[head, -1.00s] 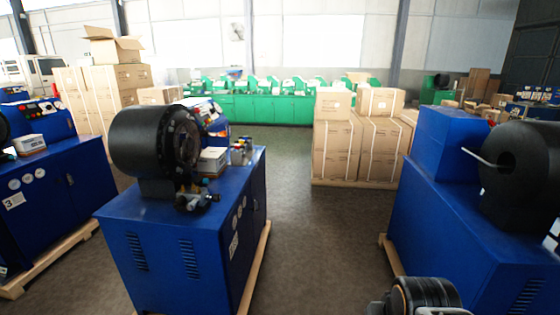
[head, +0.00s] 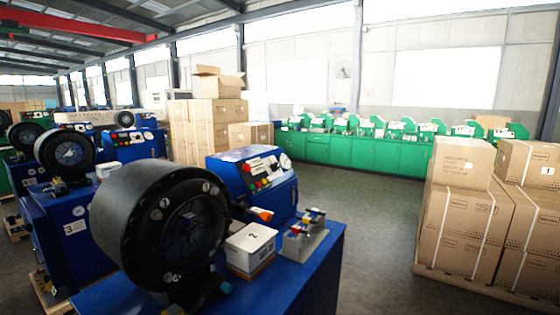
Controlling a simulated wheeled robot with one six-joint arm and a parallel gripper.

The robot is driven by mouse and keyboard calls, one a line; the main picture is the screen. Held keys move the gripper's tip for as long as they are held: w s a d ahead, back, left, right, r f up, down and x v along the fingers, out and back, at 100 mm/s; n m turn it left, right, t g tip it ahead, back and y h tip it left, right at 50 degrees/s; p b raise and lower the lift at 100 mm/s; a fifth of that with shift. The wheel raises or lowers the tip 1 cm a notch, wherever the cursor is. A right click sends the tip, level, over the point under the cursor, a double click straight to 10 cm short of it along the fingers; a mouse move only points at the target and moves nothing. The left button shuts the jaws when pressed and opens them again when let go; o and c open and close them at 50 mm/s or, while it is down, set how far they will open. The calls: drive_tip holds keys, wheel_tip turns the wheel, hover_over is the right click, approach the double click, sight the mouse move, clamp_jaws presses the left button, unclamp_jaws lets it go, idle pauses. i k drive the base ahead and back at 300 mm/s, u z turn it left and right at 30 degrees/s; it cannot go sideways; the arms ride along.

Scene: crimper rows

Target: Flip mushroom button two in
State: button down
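A blue crimping machine stands in the near foreground, with a large black round crimping head (head: 165,222). Behind the head is its blue control panel (head: 262,180) with a gauge and several small red, yellow and green buttons. A small white box marked 2 (head: 250,247) sits on the machine's top next to the head. An orange-tipped part (head: 260,214) shows between the box and the panel. I cannot tell for certain which control is mushroom button two, or whether it is in or out. My gripper is not in view.
A machine marked 3 (head: 75,228) stands to the left, with more machines behind it. Stacked cartons (head: 468,215) on a pallet stand at the right, and more cartons (head: 208,118) stand behind. Green benches (head: 370,150) line the back. Grey floor (head: 370,225) is open between machine and cartons.

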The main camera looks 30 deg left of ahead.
sight(246, 167)
drive_tip(key=i, duration=2.2)
drive_tip(key=u, duration=3.45)
drive_tip(key=i, duration=0.5)
